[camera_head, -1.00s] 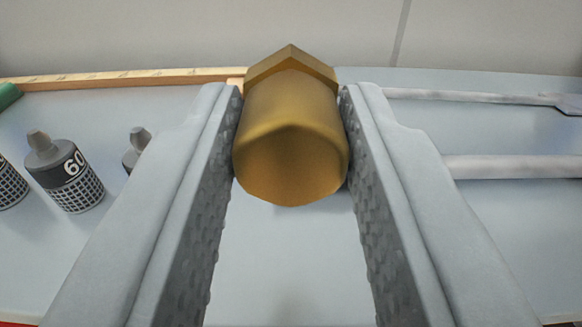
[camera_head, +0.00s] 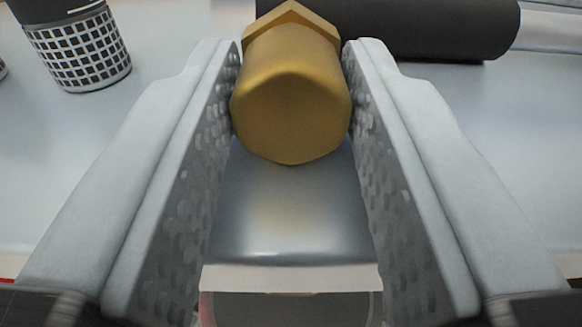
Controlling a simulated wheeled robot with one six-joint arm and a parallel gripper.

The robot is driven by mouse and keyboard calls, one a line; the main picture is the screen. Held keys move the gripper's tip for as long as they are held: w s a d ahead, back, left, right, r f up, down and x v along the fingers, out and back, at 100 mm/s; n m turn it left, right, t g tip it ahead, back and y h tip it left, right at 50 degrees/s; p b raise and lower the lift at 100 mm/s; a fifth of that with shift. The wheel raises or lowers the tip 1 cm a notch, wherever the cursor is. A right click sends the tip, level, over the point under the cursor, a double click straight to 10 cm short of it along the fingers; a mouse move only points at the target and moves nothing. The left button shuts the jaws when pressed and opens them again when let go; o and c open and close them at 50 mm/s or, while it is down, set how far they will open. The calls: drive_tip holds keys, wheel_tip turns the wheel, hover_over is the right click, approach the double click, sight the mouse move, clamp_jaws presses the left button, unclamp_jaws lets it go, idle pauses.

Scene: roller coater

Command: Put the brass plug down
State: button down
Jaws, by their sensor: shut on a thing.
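The brass plug (camera_head: 291,95) is a gold-coloured piece with a hexagonal head, in the upper middle of the view. My gripper (camera_head: 291,85) is shut on it, one textured finger pressed to each side. I cannot tell whether the plug touches that surface.
A dark cylinder (camera_head: 430,28) lies across the back, right behind the plug. A dark bottle with a white grid pattern (camera_head: 78,50) stands at the upper left. The light surface (camera_head: 40,170) is clear at the left. An edge shows at the bottom.

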drive_tip(key=shift+f, duration=0.15)
drive_tip(key=c, duration=1.1)
unclamp_jaws()
drive_tip(key=shift+s, duration=0.25)
drive_tip(key=s, duration=1.1)
drive_tip(key=shift+s, duration=0.3)
